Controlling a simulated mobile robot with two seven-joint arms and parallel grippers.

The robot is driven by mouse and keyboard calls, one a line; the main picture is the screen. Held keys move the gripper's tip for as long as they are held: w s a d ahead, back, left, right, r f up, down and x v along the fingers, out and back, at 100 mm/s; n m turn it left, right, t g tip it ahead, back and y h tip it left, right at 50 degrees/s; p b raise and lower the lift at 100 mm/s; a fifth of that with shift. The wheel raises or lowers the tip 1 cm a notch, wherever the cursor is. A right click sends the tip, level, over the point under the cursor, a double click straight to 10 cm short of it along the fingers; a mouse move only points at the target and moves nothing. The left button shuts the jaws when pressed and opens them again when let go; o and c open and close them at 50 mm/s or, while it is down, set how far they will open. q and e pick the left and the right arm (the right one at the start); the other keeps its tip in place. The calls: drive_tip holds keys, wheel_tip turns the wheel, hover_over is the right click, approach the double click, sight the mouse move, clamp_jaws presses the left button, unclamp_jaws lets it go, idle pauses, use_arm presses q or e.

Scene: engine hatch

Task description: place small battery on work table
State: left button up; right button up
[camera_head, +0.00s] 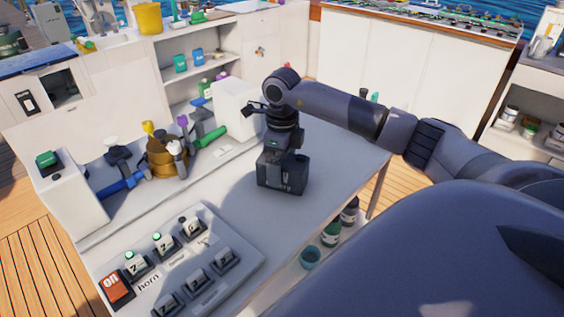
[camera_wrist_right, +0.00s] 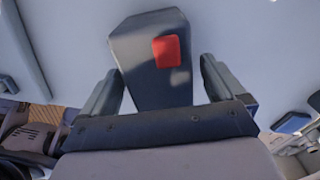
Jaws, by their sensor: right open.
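The small battery (camera_head: 287,178) is a dark grey box standing on the white work table (camera_head: 215,238), right of the table's middle. My right gripper (camera_head: 281,148) is directly above it, pointing down, and overlaps its top in the head view. In the right wrist view the battery (camera_wrist_right: 150,62) has a red terminal cap and lies between and beyond the two spread fingers. A gap shows beside at least one finger; contact on the other side is hard to tell. My left gripper is in neither view.
A switch panel (camera_head: 215,283) with a red switch (camera_head: 116,287) lies on the table's near left. A blue cylinder (camera_head: 122,186), a brown pot (camera_head: 166,157) and a green cylinder (camera_head: 212,137) are behind. Bottles (camera_head: 331,233) stand below the right edge.

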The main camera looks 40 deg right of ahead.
wheel_tip(320, 180, up, 12)
drive_tip(key=shift+r, duration=0.15)
drive_tip(key=shift+s, duration=0.1)
idle(0.7)
